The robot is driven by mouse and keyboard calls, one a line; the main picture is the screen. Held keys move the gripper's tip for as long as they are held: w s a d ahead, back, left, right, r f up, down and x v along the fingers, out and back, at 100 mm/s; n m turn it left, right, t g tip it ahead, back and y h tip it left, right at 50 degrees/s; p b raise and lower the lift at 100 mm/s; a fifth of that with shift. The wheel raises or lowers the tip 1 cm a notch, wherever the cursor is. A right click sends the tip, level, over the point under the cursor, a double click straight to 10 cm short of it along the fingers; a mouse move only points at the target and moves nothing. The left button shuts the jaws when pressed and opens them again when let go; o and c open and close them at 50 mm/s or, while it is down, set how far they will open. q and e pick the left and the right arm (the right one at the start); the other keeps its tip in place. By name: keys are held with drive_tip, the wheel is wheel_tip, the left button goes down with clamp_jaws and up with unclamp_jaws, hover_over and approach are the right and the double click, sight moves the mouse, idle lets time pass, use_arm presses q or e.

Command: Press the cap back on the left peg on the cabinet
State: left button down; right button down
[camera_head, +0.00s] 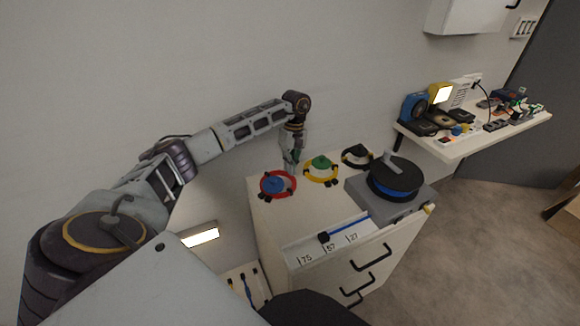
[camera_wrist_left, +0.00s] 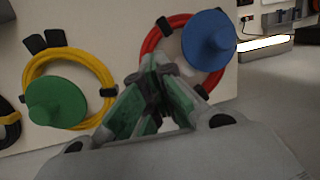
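The cabinet (camera_head: 275,222) has a pale top with coiled cable rings around capped pegs. At the left, a round blue cap (camera_head: 273,184) stands above a red coil (camera_head: 291,181); the blue cap (camera_wrist_left: 208,38) also shows in the wrist view. I cannot tell whether it is fully seated; its peg is hidden beneath it. A green cap (camera_head: 320,162) stands above a yellow coil (camera_head: 334,175). My left gripper (camera_head: 291,168) points down between the red and yellow coils. Its fingertips (camera_wrist_left: 158,66) meet, with nothing visible between them, beside the red coil's edge. My right gripper is out of view.
A black coil (camera_head: 357,156) lies at the back of the top. A grey device with a black and blue disc (camera_head: 393,178) stands at the right. A cluttered wall shelf (camera_head: 480,135) is beyond. The cabinet's front-left top is clear.

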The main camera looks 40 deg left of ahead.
use_arm(q)
drive_tip(key=shift+d+m, duration=0.15)
drive_tip(key=shift+m, duration=0.15)
drive_tip(key=shift+w+d+f+m+g+y+b, duration=0.15)
drive_tip(key=shift+d+m+g+y, duration=0.25)
drive_tip(key=shift+m, duration=0.55)
drive_tip(key=shift+w+d+f+m+g+y+b, duration=0.1)
drive_tip(key=shift+d+m+y+b, duration=0.1)
drive_tip(key=shift+d+m, duration=0.55)
drive_tip(key=shift+w+d+f+m+g+y+b, duration=0.1)
drive_tip(key=shift+d+m+y, duration=0.2)
drive_tip(key=shift+m, duration=0.6)
drive_tip(key=shift+s+d+f+m+g+y+b, duration=0.1)
drive_tip(key=shift+d+m+y, duration=0.15)
drive_tip(key=shift+m, duration=0.65)
drive_tip(key=shift+w+d+m+g+y+b, duration=0.1)
drive_tip(key=shift+d+m+y, duration=0.2)
drive_tip(key=shift+m, duration=0.6)
drive_tip(key=c, duration=2.2)
unclamp_jaws()
drive_tip(key=o, duration=1.4)
drive_tip(key=shift+o, duration=0.2)
drive_tip(key=shift+r, duration=0.2)
wheel_tip(320, 180, up, 7)
drive_tip(key=p, duration=0.5)
drive_tip(key=shift+f, duration=0.2)
